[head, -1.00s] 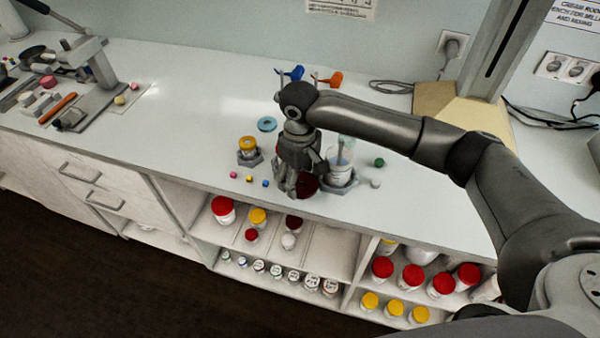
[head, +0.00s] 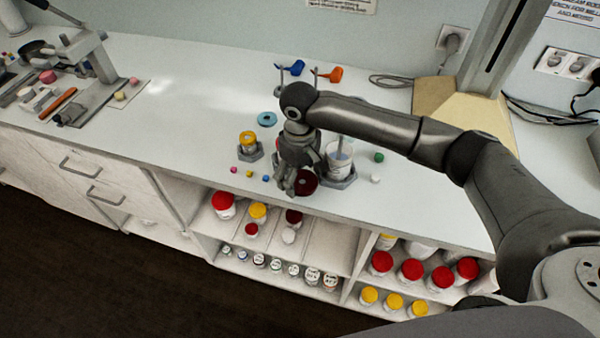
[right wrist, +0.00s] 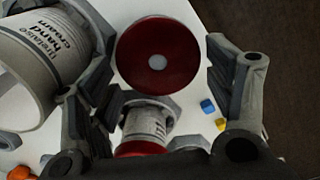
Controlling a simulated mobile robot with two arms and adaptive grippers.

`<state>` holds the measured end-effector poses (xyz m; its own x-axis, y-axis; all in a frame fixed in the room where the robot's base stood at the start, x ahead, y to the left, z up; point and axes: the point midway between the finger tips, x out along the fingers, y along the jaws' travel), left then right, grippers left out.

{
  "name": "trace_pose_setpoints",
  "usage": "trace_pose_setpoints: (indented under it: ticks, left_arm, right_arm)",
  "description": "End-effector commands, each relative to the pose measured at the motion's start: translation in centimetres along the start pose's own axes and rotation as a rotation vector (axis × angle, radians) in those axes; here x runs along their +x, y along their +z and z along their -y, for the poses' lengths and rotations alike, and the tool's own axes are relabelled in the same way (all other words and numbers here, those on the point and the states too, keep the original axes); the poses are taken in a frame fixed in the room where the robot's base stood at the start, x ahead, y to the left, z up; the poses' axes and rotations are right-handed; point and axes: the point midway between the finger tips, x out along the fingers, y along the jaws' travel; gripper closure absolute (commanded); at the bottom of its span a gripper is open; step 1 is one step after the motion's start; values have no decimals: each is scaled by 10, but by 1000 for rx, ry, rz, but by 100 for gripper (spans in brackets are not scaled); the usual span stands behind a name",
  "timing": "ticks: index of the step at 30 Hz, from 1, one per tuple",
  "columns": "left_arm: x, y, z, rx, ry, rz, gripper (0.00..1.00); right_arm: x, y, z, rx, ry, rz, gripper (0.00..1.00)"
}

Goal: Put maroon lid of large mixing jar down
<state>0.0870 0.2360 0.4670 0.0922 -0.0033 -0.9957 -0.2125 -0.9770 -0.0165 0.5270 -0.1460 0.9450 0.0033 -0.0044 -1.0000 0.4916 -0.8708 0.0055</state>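The maroon lid (head: 306,182) lies at the counter's front edge, beside the large mixing jar (head: 340,158), which stands in a grey holder with no lid on it. My right gripper (head: 286,186) is low over the counter at the lid's left and partly covers it. In the right wrist view the lid (right wrist: 157,75) is a round maroon disc with a pale centre spot. It sits between the spread fingers of my right gripper (right wrist: 160,48), with a gap on each side. The hand cream jar (right wrist: 40,60) shows at upper left there. My left gripper is not in view.
A red-capped jar (right wrist: 145,128) in a holder stands close under my right gripper. A yellow-ringed jar (head: 248,140), a blue ring (head: 267,119) and small coloured cubes (head: 250,173) are to the left.

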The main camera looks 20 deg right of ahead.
Motion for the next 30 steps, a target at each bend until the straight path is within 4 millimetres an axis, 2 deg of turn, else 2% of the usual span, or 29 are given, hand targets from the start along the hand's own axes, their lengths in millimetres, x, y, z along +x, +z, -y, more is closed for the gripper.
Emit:
trace_pose_setpoints:
  ticks: [5, 9, 21, 24, 30]
  left_arm:
    - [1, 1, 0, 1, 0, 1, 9]
    - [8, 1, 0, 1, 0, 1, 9]
    - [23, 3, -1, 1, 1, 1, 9]
    - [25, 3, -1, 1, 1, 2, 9]
    - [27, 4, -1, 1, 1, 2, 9]
  right_arm:
    - [-2, 0, 0, -1, 1, -1, 25]
    - [-12, -1, -1, -1, 2, -4, 25]
    - [-99, -1, 0, 0, 0, -4, 25]
    - [-115, -1, 0, -1, 1, -3, 25]
    - [-131, -1, 0, 0, 0, -1, 25]
